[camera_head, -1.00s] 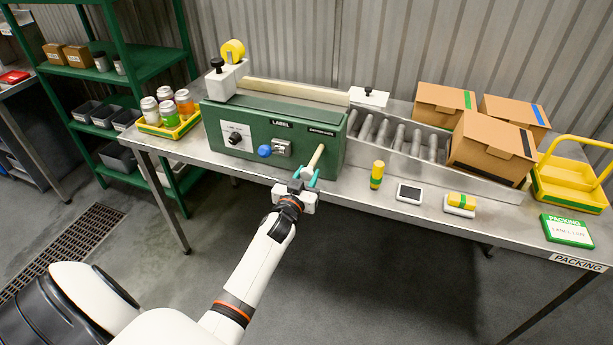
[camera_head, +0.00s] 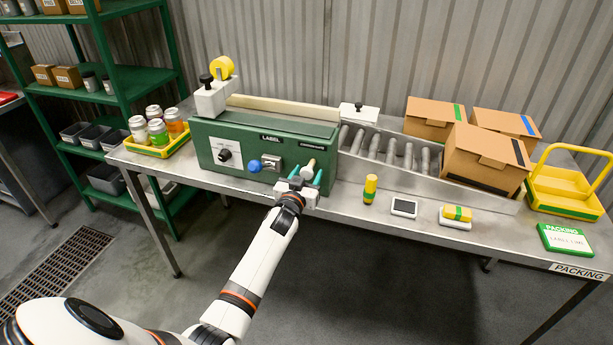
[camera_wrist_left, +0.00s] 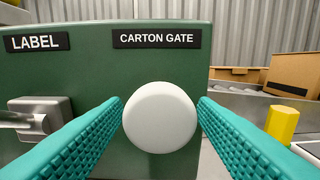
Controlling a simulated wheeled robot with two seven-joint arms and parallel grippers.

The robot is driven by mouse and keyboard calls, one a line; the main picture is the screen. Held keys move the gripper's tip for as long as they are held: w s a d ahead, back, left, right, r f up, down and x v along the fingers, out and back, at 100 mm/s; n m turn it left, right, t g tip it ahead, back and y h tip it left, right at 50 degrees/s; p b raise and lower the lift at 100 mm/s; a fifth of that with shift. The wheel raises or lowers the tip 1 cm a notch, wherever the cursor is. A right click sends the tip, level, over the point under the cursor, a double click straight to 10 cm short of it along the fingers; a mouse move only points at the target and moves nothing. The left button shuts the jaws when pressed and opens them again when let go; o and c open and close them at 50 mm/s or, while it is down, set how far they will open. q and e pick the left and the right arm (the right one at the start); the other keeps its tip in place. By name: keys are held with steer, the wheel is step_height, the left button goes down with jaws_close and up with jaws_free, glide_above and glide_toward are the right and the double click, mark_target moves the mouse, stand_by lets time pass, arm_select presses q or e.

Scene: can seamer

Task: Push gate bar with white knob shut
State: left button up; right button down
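The gate bar's round white knob (camera_wrist_left: 160,117) faces me in the left wrist view, under the CARTON GATE label. The knob hides the bar behind it there. In the head view the pale bar and knob (camera_head: 308,168) stick out a short way from the right part of the green machine's front (camera_head: 240,148). My left gripper (camera_head: 305,177) is in front of the machine, with its teal fingers apart on either side of the knob. I cannot tell whether it touches the knob. My right gripper is not in view.
A blue button (camera_head: 254,166) and a grey switch box (camera_head: 271,162) are left of the gate bar. A yellow-green cylinder (camera_head: 370,189) stands to its right, beside a small dark-screened device (camera_head: 404,207). The roller conveyor (camera_head: 390,150) and cartons (camera_head: 487,158) are farther right.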

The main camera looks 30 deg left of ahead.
arm_select(q)
steer(key=shift+s, duration=0.1)
steer(key=b+v, duration=0.1)
steer(key=v, duration=1)
steer(key=shift+s, duration=0.4)
